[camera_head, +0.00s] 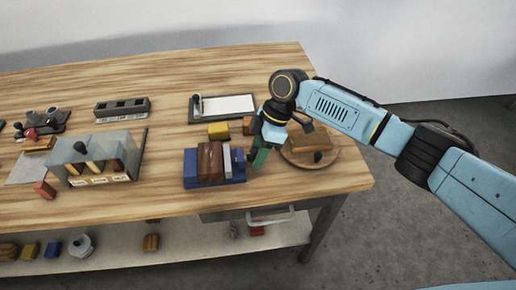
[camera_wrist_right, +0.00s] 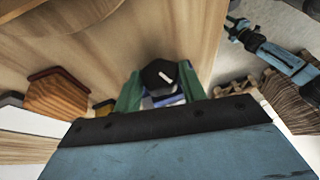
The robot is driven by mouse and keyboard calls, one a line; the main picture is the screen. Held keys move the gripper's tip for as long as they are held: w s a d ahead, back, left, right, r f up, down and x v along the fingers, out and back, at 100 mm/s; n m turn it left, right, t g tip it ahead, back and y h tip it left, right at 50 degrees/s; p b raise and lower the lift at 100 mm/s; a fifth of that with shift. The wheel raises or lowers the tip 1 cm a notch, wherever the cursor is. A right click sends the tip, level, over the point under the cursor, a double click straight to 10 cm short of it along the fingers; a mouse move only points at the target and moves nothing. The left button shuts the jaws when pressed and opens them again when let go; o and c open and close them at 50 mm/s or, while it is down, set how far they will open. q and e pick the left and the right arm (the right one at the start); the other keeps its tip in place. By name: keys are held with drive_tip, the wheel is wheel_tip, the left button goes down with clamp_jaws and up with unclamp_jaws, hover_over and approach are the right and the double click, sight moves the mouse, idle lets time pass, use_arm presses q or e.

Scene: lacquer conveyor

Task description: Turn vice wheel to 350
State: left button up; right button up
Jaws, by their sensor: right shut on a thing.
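The vice (camera_head: 188,176) is a blue block with brown wooden pieces and a pale grey piece on top, at the right half of the bench. Its wheel (camera_wrist_right: 158,73) shows in the wrist view as a dark round part with a white mark. My right gripper (camera_head: 257,160) has green fingers and reaches down at the vice's right side. The fingers stand on both sides of the wheel and are shut on it. The gripper hides most of the wheel in the head view.
A round wooden board (camera_head: 330,158) with a brown block lies close right of my gripper. Yellow (camera_head: 218,130) and brown blocks stand behind the vice. A clipboard (camera_head: 222,107) lies farther back. A grey box (camera_head: 97,158) stands left. Bare bench lies between box and vice.

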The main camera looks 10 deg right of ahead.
drive_tip(key=shift+w+g, duration=0.15)
drive_tip(key=shift+g, duration=0.15)
drive_tip(key=shift+w+f+g+b, duration=0.1)
drive_tip(key=shift+g+b, duration=0.35)
drive_tip(key=shift+g, duration=0.15)
drive_tip(key=shift+f+m+g+b, duration=0.1)
drive_tip(key=shift+m+g+b, duration=0.3)
drive_tip(key=shift+g+b, duration=0.5)
use_arm(q)
drive_tip(key=shift+s+a+f, duration=0.25)
drive_tip(key=shift+a+f, duration=1)
use_arm(e)
drive_tip(key=o, duration=0.9)
use_arm(q)
drive_tip(key=shift+w+d, duration=0.3)
drive_tip(key=shift+d, duration=0.4)
use_arm(e)
drive_tip(key=shift+o, duration=0.4)
